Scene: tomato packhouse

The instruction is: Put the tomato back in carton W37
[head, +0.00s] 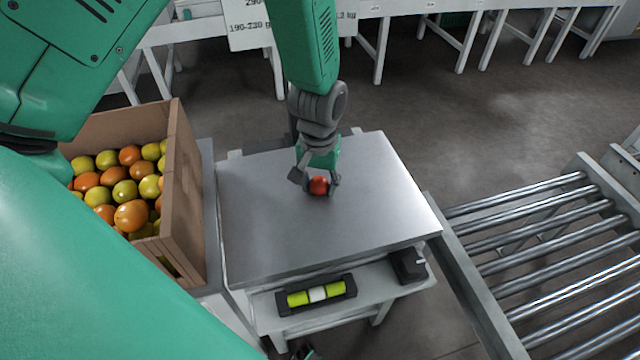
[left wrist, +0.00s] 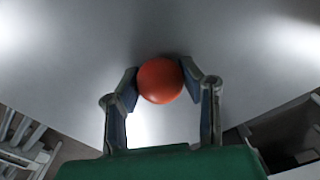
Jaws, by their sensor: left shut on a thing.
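A red tomato (head: 318,185) is between the fingers of my left gripper (head: 319,180), over the bare metal top of the table in the head view. In the left wrist view my left gripper (left wrist: 161,88) is shut on the tomato (left wrist: 160,80), with a finger touching each side. I cannot tell whether the tomato touches the metal top. A brown carton (head: 188,195) full of yellow, green and orange tomatoes stands at the left. No W37 label can be read on it.
The metal table top (head: 260,240) is otherwise clear. A black holder with yellow-green and white pieces (head: 317,294) sits on the ledge below it. A roller conveyor (head: 540,250) is at the right. White benches (head: 400,12) stand behind, with bare floor between.

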